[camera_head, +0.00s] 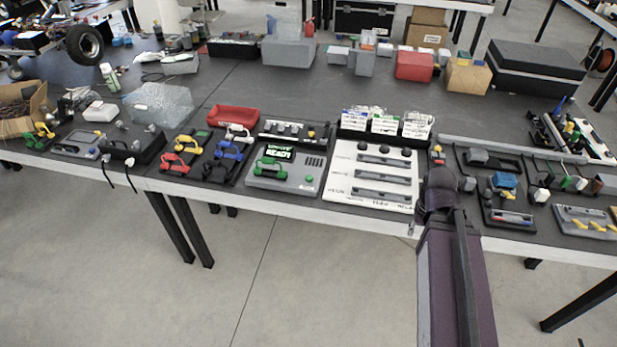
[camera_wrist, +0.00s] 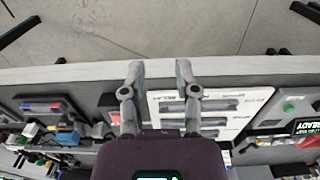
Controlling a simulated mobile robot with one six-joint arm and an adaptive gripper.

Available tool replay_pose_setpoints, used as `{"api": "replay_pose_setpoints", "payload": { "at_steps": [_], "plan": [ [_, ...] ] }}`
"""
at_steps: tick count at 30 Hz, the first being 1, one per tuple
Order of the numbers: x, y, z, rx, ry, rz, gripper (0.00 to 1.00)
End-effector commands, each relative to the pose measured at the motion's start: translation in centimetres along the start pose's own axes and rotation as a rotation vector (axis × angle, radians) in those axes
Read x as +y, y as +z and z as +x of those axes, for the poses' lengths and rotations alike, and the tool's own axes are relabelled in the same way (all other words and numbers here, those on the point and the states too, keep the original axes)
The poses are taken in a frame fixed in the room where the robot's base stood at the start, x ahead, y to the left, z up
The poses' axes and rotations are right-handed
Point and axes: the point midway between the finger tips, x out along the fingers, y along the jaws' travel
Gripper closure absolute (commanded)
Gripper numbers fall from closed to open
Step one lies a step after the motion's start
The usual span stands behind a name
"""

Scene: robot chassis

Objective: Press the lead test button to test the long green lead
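The grey lead tester (camera_head: 255,184) stands near the table's front edge, its green screen (camera_head: 279,152) reading READY. A green lead (camera_head: 270,168) lies on its top, left of a small green button (camera_head: 309,179). In the wrist view, upside down, the tester's screen (camera_wrist: 308,127) and green button (camera_wrist: 288,107) show at the right edge. My gripper (camera_wrist: 158,70) is open and empty, its fingers apart, over the front edge of the white panel. In the head view my arm hides the gripper. The tester is left of my arm there.
A white panel (camera_head: 345,156) with grey bars lies between the tester and my arm. A dark rack with red, blue, yellow and white leads (camera_head: 182,156) stands left of the tester. Devices with yellow parts (camera_head: 587,221) stand at the right. Floor is open before the table.

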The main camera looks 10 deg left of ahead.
Motion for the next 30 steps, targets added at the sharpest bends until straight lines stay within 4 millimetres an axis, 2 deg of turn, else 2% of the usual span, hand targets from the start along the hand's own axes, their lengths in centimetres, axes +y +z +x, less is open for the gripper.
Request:
{"api": "replay_pose_setpoints", "payload": {
  "at_steps": [1, 3, 4, 30],
  "plan": [
    [0.00, 0.00, 0.00, 0.000, 0.000, 0.000, 0.72],
    [0.00, 0.00, 0.00, 0.000, 0.000, 0.000, 0.93],
    [0.00, 0.00, 0.00, 0.000, 0.000, 0.000, 1.00],
    [0.00, 0.00, 0.00, 0.000, 0.000, 0.000, 1.00]
  ]
}}
